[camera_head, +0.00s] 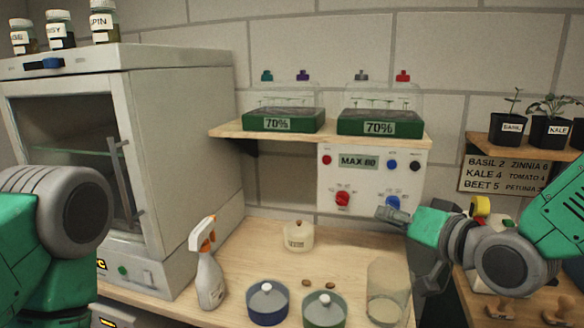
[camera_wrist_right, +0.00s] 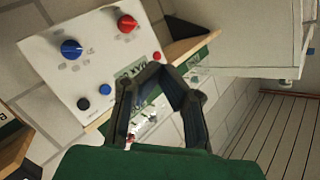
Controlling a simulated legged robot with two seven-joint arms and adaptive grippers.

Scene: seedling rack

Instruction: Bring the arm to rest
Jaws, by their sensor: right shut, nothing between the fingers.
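A red knob (camera_head: 342,199) and a blue knob (camera_wrist_right: 71,49) show on the panel. My left arm enters at the left edge of the head view, with its gripper out of sight.
Below are a spray bottle (camera_head: 210,272), a cream jar (camera_head: 298,236), two lidded pots (camera_head: 267,303) (camera_head: 324,311) and a clear container (camera_head: 388,290). Two domed green trays (camera_head: 284,120) (camera_head: 379,123) sit on the shelf (camera_head: 230,130) above. A cabinet (camera_head: 180,150) stands left; potted seedlings (camera_head: 510,129) stand right.

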